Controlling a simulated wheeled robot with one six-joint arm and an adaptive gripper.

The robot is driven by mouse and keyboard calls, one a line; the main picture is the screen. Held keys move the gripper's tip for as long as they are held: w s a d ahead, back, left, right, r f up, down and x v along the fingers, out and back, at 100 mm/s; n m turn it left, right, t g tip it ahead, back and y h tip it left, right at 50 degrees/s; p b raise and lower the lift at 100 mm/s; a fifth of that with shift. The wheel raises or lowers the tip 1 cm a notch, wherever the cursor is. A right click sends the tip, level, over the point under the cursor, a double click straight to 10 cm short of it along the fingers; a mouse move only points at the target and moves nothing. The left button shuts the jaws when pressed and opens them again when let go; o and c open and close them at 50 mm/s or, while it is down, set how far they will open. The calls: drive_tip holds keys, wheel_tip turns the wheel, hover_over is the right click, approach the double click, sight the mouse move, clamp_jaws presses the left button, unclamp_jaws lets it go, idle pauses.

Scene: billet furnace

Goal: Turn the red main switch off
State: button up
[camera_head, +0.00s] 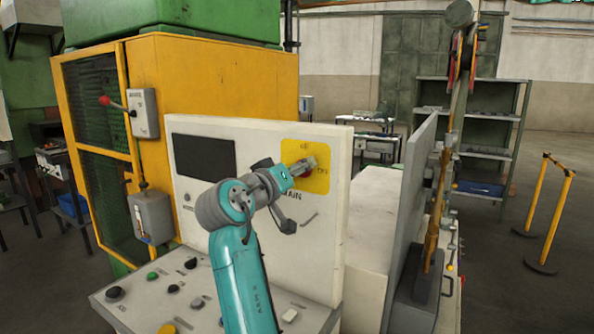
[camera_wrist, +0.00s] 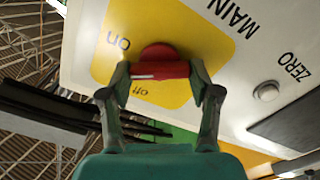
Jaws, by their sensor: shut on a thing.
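The red main switch (camera_wrist: 160,70) is a rotary knob with a bar handle on a yellow plate (camera_wrist: 185,25) lettered "on" and "off", beside the word MAIN. My gripper (camera_wrist: 160,78) is closed around the bar, one finger at each end. A white mark on the bar's left half lies between the two words in the wrist view; I cannot tell exactly which it points to. In the head view my gripper (camera_head: 304,168) is at the yellow plate (camera_head: 318,152) on the upright panel, hiding most of the red handle (camera_head: 307,173).
The cream panel (camera_head: 255,135) has a dark screen (camera_head: 204,155) on the left and a sloped desk with several buttons below. A red-knobbed lever box (camera_head: 144,112) is on the yellow furnace cabinet (camera_head: 215,75). A grey plate (camera_head: 416,180) stands right of the panel.

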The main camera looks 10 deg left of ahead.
drive_tip(key=n, duration=1.1)
drive_tip(key=shift+a+f, duration=0.15)
drive_tip(key=shift+f, duration=0.1)
drive_tip(key=shift+n, duration=0.4)
drive_tip(key=o, duration=1.2)
drive_tip(key=shift+c, duration=0.2)
drive_tip(key=v, duration=1.2)
